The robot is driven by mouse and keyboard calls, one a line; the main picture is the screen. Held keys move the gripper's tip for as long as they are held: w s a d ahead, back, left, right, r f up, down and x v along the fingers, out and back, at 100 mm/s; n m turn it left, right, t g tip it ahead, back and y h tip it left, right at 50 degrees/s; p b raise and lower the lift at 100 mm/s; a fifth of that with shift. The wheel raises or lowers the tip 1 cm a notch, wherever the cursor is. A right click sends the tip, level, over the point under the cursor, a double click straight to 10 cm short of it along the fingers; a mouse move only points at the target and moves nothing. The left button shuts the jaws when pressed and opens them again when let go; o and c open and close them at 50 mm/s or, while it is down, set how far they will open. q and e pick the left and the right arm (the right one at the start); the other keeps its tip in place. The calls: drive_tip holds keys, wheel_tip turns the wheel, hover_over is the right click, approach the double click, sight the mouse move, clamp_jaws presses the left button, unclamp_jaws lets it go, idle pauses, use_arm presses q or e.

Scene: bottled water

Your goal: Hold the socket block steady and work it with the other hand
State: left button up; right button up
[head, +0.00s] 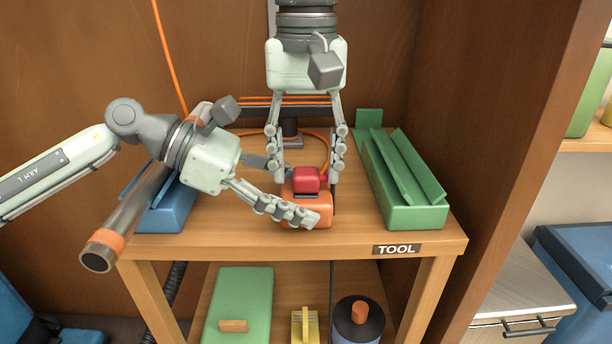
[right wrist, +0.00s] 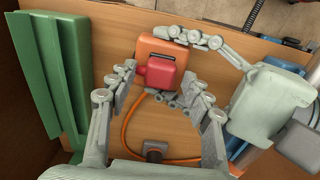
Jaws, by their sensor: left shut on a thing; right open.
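The orange socket block (head: 323,200) stands near the front middle of the wooden table, with a red plug (head: 307,179) at its top. The block (right wrist: 148,50) and the red plug (right wrist: 160,76) also show in the right wrist view. An orange cable (right wrist: 125,127) curves near the plug. My left gripper (head: 283,190) is shut on the socket block, with one finger across its front; its far finger is partly hidden. My right gripper (head: 307,175) points down from above, open, with its fingers on either side of the red plug and apart from it.
A green holder (head: 405,200) stands at the table's right, and a blue one (head: 168,208) at the left beside a clear tube (head: 125,225). A dark post (head: 291,130) stands behind. The lower shelf holds a green box (head: 240,295) and a dark spool (head: 358,322).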

sight(306, 171)
drive_tip(key=shift+f, duration=0.2)
drive_tip(key=shift+c, duration=0.3)
clamp_jaws()
idle(0.3)
use_arm(q)
drive_tip(key=shift+f, duration=0.1)
use_arm(e)
drive_tip(key=shift+r, duration=0.15)
drive_tip(key=shift+r, duration=2.85)
use_arm(q)
drive_tip(key=o, duration=1.2)
drive_tip(key=shift+c, duration=0.2)
